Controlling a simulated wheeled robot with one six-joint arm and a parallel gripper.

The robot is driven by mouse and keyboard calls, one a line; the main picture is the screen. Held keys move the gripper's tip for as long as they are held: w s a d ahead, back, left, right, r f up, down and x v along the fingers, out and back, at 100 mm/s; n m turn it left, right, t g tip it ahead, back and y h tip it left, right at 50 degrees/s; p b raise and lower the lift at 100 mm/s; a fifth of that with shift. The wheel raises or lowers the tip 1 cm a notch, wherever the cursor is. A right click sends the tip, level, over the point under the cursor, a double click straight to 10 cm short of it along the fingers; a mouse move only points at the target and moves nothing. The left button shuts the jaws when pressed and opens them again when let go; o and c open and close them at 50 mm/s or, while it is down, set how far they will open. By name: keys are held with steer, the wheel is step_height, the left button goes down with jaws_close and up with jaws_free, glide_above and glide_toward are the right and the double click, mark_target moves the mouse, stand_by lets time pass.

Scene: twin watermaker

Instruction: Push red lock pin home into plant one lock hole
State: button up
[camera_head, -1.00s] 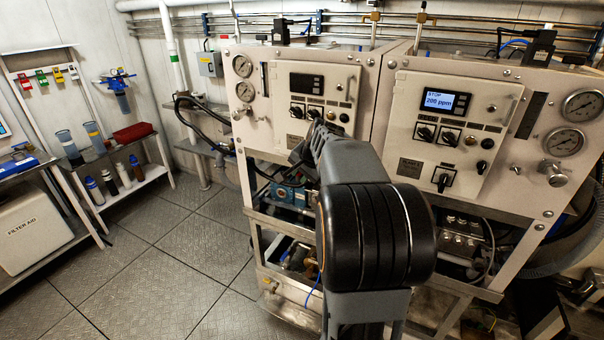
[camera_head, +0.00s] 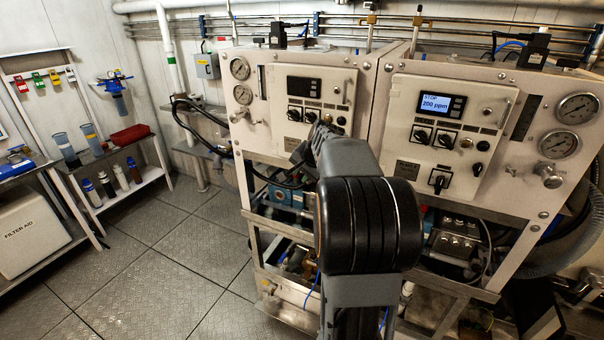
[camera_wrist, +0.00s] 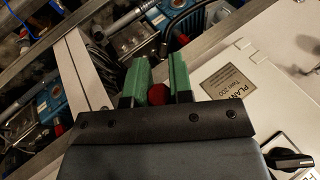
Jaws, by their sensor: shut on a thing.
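In the wrist view my gripper (camera_wrist: 158,72) has two green-padded fingers. A round red end of the lock pin (camera_wrist: 157,94) shows between them, close to the palm, and the fingers are shut on it. I cannot make out the lock hole in either view. In the head view my arm covers the gripper, reaching toward the lower part of the left cabinet's control panel (camera_head: 315,88).
A black rotary switch (camera_wrist: 289,159) sticks out of the panel near my gripper. Pipes and blue pumps (camera_wrist: 55,100) lie in the open frame below. The right cabinet (camera_head: 437,135) has a lit display reading "STOP 200 ppm". The floor (camera_head: 150,260) at left is clear.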

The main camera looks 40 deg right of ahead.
steer(key=shift+w+d+f+p, duration=0.1)
steer(key=shift+w+d+p, duration=0.3)
steer(key=shift+d, duration=0.45)
steer(key=o, duration=0.9)
steer(key=shift+c, duration=0.2)
steer(key=v, duration=1.3)
steer(key=shift+r+b, duration=0.35)
steer(key=shift+b, duration=0.1)
steer(key=shift+s, duration=0.1)
